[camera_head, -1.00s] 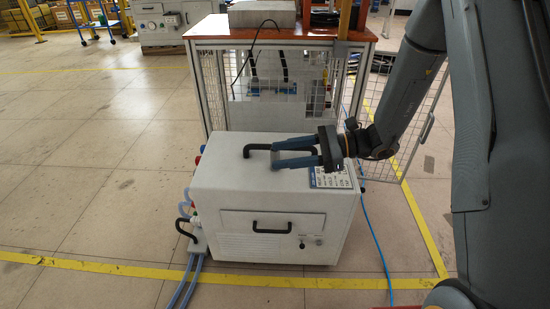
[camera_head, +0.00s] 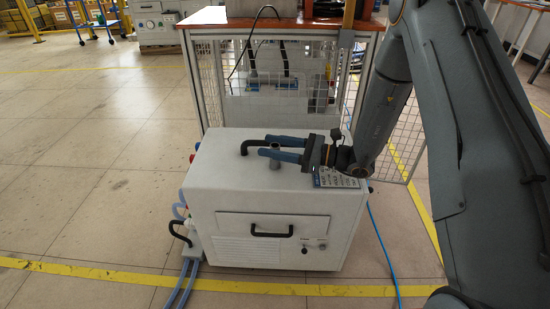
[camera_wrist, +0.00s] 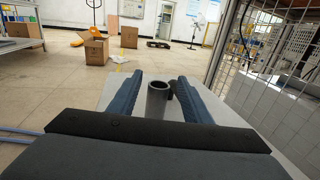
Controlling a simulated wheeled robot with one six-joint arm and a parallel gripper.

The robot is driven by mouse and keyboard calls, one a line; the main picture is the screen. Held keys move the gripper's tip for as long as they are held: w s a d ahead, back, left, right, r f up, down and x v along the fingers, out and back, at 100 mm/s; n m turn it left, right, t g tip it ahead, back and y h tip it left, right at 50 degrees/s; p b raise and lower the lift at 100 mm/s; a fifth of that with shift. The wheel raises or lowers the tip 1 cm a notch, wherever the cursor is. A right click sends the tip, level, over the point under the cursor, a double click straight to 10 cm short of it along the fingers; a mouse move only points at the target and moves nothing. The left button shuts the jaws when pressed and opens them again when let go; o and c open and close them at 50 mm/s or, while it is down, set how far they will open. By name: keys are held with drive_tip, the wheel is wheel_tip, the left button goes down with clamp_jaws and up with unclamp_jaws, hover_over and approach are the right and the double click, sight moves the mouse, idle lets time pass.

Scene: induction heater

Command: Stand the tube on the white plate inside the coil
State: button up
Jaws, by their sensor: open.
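A grey, hollow tube (camera_head: 275,157) stands upright on top of the white cabinet, next to its black top handle. In the wrist view the tube (camera_wrist: 157,100) is between my two blue fingers, its open top facing up. My gripper (camera_head: 265,145) is open and lies roughly level over the cabinet top, with fingers pointing left. It also shows in the wrist view (camera_wrist: 160,76), with a gap seen on the tube's left side. I cannot clearly make out the coil or the white plate.
The white cabinet (camera_head: 270,201) has a front handle, with hoses at its left. Behind it stands a wire-mesh-sided frame with a wooden top (camera_head: 215,17). A blue cable (camera_head: 382,240) runs along the floor at right. The floor at left is clear.

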drive_tip(key=shift+x, duration=1.55)
drive_tip(key=shift+s, duration=0.1)
drive_tip(key=shift+c, duration=0.3)
clamp_jaws()
drive_tip(key=shift+r, duration=0.1)
